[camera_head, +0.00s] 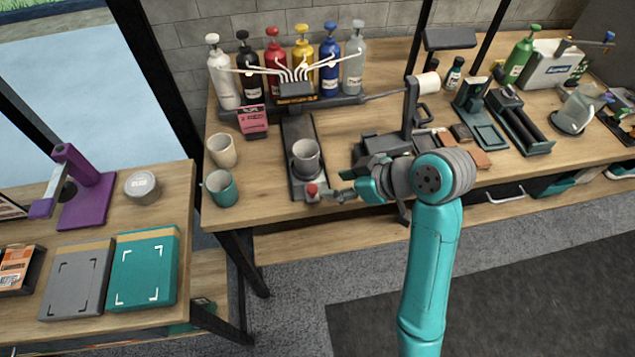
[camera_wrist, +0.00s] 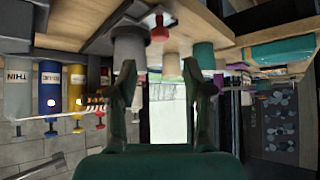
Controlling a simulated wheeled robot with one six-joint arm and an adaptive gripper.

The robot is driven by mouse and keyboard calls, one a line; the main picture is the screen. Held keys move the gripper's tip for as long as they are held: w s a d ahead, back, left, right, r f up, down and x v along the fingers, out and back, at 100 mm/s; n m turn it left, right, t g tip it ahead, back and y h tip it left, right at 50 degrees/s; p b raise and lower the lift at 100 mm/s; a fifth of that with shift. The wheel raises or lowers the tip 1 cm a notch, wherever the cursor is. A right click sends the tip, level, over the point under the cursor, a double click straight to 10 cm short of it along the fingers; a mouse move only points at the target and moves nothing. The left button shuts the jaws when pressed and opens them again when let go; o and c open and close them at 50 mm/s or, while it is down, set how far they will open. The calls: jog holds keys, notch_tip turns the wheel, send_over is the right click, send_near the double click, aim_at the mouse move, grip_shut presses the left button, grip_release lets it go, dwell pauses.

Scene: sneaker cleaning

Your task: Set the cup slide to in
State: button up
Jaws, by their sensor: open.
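The cup slide (camera_head: 294,133) is a dark rail running from under the bottle nozzles to the table's front edge. A grey cup (camera_head: 306,160) stands upright on its carriage, near the front end. A red knob (camera_head: 312,189) sits at the front of the slide; it also shows in the upside-down wrist view (camera_wrist: 160,30), near the grey cup (camera_wrist: 128,48). My gripper (camera_head: 332,193) is just right of the red knob in the head view. Its two fingers (camera_wrist: 160,72) are apart with nothing between them. Whether a finger touches the knob I cannot tell.
Several pump bottles (camera_head: 276,67) stand behind a nozzle cluster (camera_head: 296,90). A cream cup (camera_head: 222,150) and a teal cup (camera_head: 221,188) stand left of the slide. A dark stand (camera_head: 408,120) is close behind my gripper. Free floor lies in front of the table.

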aim_at(313, 188)
jog(key=x, duration=0.9)
grip_shut()
